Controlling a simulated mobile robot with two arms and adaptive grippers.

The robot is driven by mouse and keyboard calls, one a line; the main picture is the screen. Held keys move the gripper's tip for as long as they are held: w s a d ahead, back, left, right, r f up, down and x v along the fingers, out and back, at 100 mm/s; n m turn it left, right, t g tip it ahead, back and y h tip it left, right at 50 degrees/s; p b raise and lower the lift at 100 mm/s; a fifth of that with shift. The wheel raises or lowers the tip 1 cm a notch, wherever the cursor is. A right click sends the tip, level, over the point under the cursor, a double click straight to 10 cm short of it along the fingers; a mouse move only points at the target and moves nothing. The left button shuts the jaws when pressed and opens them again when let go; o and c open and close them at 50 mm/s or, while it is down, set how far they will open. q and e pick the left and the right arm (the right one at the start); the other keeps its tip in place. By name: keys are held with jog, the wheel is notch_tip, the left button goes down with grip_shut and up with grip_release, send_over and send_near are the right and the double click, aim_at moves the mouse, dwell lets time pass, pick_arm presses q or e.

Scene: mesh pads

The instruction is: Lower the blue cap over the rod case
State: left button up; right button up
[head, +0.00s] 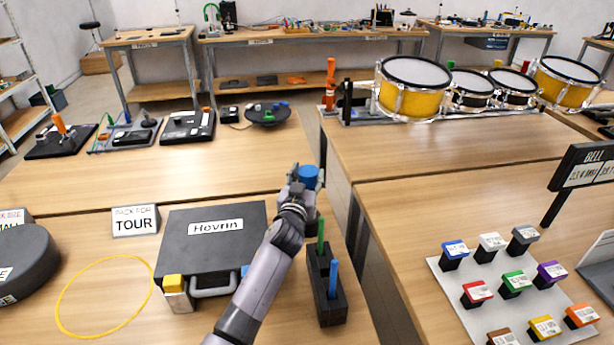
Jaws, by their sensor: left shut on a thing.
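A blue cap (308,174) is held between the fingers of my left gripper (306,181). It is above the far part of the near table, close to the table's right edge. Below it and slightly right in the head view is a black upright holder (327,307) with a green rod (321,238) and a blue rod (333,278) standing in it; I take this as the rod case. The cap is apart from both rods. My arm covers part of the space beside the holder. My right gripper is out of view.
A black case (212,238) labelled Hovrin lies left of my arm, with a yellow-topped block (175,290) at its front. A yellow ring (105,297) and a TOUR sign (135,221) are further left. A pad of coloured blocks (514,289) lies on the right table.

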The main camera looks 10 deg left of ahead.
pick_arm(q)
jog(key=shift+f, duration=0.25)
jog(key=o, duration=1)
